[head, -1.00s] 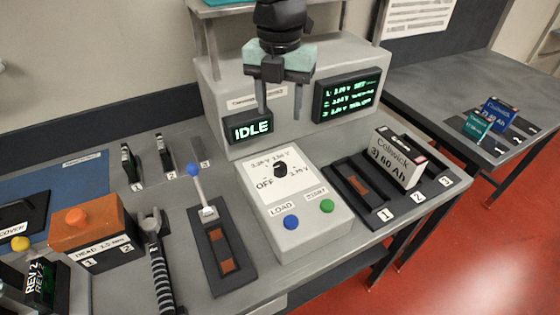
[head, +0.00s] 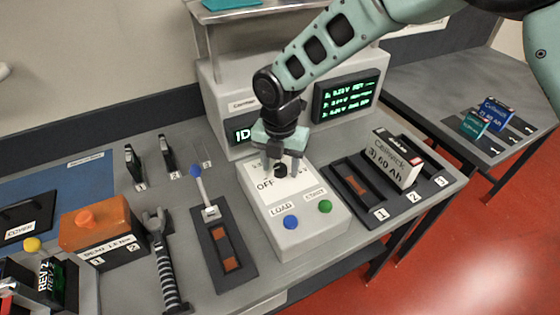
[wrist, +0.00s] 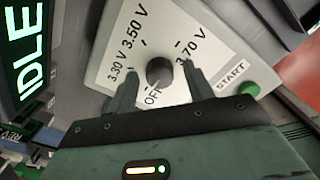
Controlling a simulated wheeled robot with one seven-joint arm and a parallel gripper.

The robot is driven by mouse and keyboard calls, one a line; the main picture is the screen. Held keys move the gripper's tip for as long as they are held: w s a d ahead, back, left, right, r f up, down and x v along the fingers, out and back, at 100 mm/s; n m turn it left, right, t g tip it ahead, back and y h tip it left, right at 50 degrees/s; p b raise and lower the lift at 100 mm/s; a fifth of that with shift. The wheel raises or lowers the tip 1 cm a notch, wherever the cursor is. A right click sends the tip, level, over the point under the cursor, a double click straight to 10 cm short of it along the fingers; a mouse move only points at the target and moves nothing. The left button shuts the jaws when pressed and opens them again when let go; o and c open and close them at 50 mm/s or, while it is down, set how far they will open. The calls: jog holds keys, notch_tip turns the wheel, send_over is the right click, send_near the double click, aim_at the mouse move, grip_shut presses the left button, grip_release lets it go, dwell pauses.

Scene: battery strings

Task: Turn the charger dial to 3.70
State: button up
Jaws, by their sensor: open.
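The charger (head: 312,232) is a light grey box with a white label, a blue LOAD button (head: 291,222) and a green START button (head: 325,206). Its black dial (wrist: 159,71) sits between the marks OFF, 3.30 V, 3.50 V and 3.70 V in the wrist view; its light pointer line is toward OFF. My gripper (head: 280,172) is over the dial in the head view. In the wrist view its two open fingers (wrist: 160,82) stand on either side of the dial, with gaps showing. The display (wrist: 25,50) reads IDLE.
A blue-knobbed lever (head: 197,172) stands to the left. A second screen (head: 347,96) shows green text behind. An orange box (head: 97,222) and a wrench-like tool (head: 160,255) lie further left.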

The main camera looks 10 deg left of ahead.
jog(key=c, duration=1)
